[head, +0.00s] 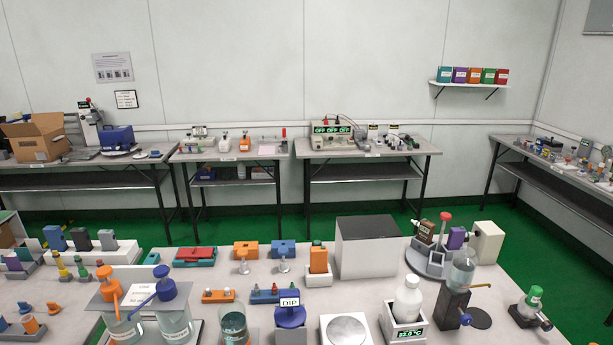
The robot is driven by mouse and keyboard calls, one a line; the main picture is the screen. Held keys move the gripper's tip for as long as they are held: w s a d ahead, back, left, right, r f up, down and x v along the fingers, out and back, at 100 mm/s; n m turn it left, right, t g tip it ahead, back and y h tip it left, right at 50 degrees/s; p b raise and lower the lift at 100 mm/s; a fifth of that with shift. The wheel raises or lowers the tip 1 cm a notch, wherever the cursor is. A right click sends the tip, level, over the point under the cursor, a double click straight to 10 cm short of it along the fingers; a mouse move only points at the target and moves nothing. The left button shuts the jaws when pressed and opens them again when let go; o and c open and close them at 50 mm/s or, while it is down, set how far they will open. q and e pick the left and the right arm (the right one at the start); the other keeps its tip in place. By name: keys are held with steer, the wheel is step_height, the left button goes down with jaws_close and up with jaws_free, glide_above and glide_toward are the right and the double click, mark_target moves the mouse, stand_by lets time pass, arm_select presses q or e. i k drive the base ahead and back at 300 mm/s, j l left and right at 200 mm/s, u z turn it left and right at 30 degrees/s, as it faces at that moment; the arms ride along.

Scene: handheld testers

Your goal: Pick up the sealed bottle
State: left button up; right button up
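A white bottle (407,300) with a white cap stands upright in a white device (389,326) whose display reads about 32.0 °C, at the front right of the near table. A clear cylinder-like vessel (463,270) stands on a black block. I cannot tell from this view which of these is the sealed bottle. Neither of my grippers is in view.
The near table (340,292) is crowded. A large grey-white box (367,250) stands behind the white bottle, and a round steel plate (346,330) lies to its left. Jars with blue and orange tops (174,318) stand at the front left.

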mark_target(407, 301)
steer(key=l+u, duration=0.4)
steer(key=l, duration=0.15)
steer(key=l+u, duration=0.4)
steer(key=l, duration=0.15)
steer(key=l+u, duration=0.4)
steer(key=l, duration=0.15)
